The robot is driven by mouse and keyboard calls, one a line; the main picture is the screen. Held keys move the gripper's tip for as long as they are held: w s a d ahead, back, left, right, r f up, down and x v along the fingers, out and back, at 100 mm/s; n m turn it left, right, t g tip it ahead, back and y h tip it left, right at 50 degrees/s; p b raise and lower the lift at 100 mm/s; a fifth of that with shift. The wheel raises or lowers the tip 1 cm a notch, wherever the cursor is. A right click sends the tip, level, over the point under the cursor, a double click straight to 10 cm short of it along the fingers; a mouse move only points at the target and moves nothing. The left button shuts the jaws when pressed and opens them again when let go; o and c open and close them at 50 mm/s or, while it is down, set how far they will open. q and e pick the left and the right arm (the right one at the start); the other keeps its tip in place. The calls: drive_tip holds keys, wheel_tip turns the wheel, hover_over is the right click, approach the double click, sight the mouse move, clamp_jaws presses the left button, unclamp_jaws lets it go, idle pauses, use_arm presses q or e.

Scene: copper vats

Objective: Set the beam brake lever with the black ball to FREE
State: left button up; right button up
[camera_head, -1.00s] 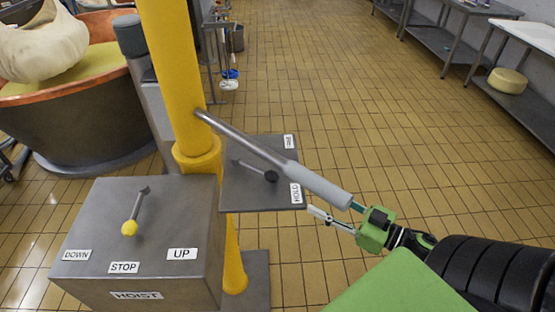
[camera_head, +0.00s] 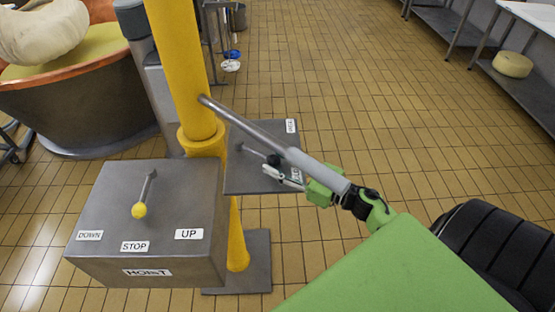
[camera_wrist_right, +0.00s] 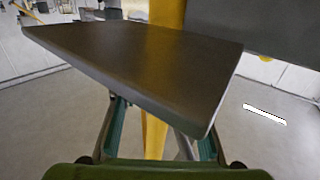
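The brake lever (camera_head: 254,153) with its black ball (camera_head: 273,160) lies over a grey panel (camera_head: 236,181) beside the yellow post. Its ball end is on the side of the HOLD label (camera_head: 297,175), which is partly covered; the FREE label (camera_head: 291,126) is at the far corner. My right gripper (camera_head: 282,173) is close to the ball, under the long grey bar; I cannot tell if it touches. In the right wrist view its fingers (camera_wrist_right: 160,140) are apart, with the panel edge (camera_wrist_right: 130,85) in front of them; the lever does not show there. My left gripper is not in view.
A long bar with a light grey grip (camera_head: 318,172) slopes from the yellow post (camera_head: 183,70) over my right gripper. A hoist box (camera_head: 110,190) with a yellow-ball lever (camera_head: 140,210) stands left. A copper vat (camera_head: 75,100) is behind it.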

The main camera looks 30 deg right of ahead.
drive_tip(key=shift+w+a, duration=0.1)
drive_tip(key=shift+w, duration=0.2)
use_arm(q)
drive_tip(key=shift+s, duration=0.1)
use_arm(e)
clamp_jaws()
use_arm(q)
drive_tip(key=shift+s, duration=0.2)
